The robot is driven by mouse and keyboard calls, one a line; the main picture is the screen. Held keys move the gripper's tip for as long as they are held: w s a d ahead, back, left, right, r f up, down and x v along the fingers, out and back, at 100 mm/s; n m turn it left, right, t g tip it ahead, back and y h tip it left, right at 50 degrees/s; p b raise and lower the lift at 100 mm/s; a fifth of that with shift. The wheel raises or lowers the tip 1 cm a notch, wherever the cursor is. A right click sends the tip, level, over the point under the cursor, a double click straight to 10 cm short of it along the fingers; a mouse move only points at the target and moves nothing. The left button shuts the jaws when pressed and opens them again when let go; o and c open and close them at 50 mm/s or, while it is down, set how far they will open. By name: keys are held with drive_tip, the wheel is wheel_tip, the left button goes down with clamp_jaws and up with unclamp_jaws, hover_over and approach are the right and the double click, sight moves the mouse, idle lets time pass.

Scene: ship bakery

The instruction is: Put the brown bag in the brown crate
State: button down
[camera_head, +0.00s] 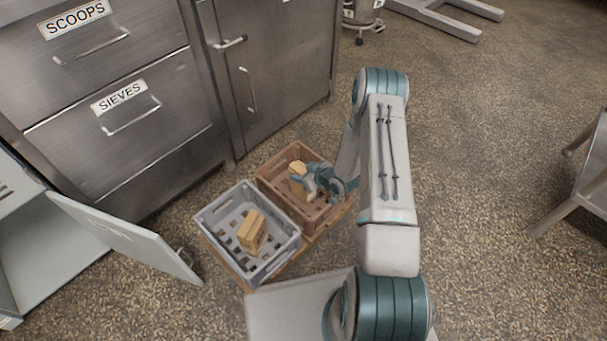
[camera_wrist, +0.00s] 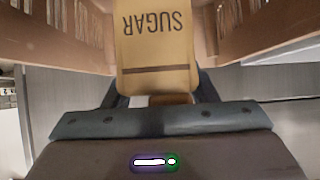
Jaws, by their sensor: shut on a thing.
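The brown bag (camera_head: 296,172) is upright in my gripper (camera_head: 308,183), within the outline of the brown crate (camera_head: 276,198). In the wrist view the bag (camera_wrist: 155,52) reads SUGAR, upside down in the picture, and sits between my fingers (camera_wrist: 155,98). Brown slatted crate walls (camera_wrist: 262,28) rise on both sides of it there. My gripper is shut on the bag. I cannot tell whether the bag's base touches the crate floor. A second brown bag (camera_head: 252,231) lies in the grey crate (camera_head: 278,260).
Both crates stand side by side on a low wooden board (camera_head: 238,277) on the speckled floor. Steel drawers (camera_head: 122,132) labelled SCOOPS and SIEVES and a tall cabinet (camera_head: 285,75) stand behind. An open cabinet door (camera_head: 125,238) juts out at left. Floor at right is clear up to a metal stand (camera_head: 592,175).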

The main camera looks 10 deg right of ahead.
drive_tip(key=shift+w, duration=0.1)
drive_tip(key=c, duration=0.6)
unclamp_jaws()
